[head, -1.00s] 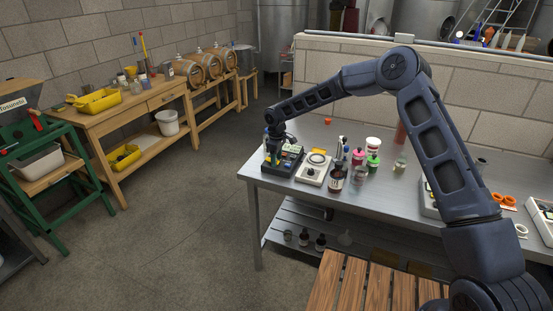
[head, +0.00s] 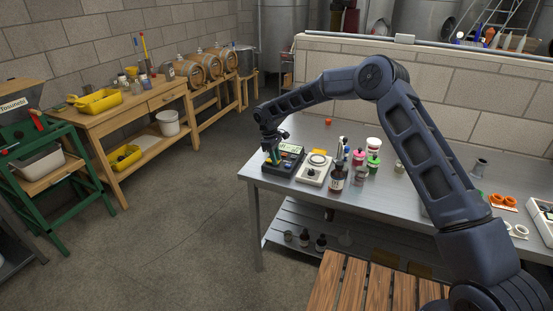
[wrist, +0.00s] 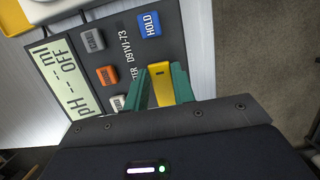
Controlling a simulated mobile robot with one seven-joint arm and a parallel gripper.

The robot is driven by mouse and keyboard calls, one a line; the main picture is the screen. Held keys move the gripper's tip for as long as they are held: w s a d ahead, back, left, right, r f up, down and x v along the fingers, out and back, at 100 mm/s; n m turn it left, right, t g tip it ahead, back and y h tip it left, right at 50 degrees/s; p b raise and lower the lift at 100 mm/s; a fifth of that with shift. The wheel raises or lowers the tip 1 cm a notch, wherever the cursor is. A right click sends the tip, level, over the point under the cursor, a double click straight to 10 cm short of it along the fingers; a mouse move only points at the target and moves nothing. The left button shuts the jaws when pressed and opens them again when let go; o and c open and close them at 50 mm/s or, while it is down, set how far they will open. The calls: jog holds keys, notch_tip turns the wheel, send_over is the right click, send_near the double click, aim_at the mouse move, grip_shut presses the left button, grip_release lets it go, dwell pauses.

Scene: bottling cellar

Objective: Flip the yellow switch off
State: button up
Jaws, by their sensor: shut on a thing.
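The yellow switch (wrist: 159,87) is on the dark face of a pH meter (wrist: 185,40) in the wrist view. My gripper (wrist: 161,83) has its green fingers on either side of the switch and is shut on it. The switch's lower end is hidden behind the gripper body. The meter's display (wrist: 62,90) shows "OFF" and dashes. In the head view, the meter (head: 290,162) lies at the left end of the steel table, with my gripper (head: 272,159) over its left part. The switch is too small to make out there.
Other keys sit near the switch: a blue HOLD key (wrist: 149,24), an orange key (wrist: 107,75) and grey ones. A white scale-like device (head: 313,172) and several bottles stand right of the meter. The table's left edge is close; open floor lies beyond it.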

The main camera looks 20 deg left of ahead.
aim_at(268, 159)
jog(key=shift+a+h, duration=0.15)
jog(key=shift+h, duration=0.45)
jog(key=o, duration=1)
jog(key=shift+r, duration=0.1)
jog(key=v, duration=1)
jog(key=shift+a+r, duration=0.1)
jog(key=shift+r, duration=0.2)
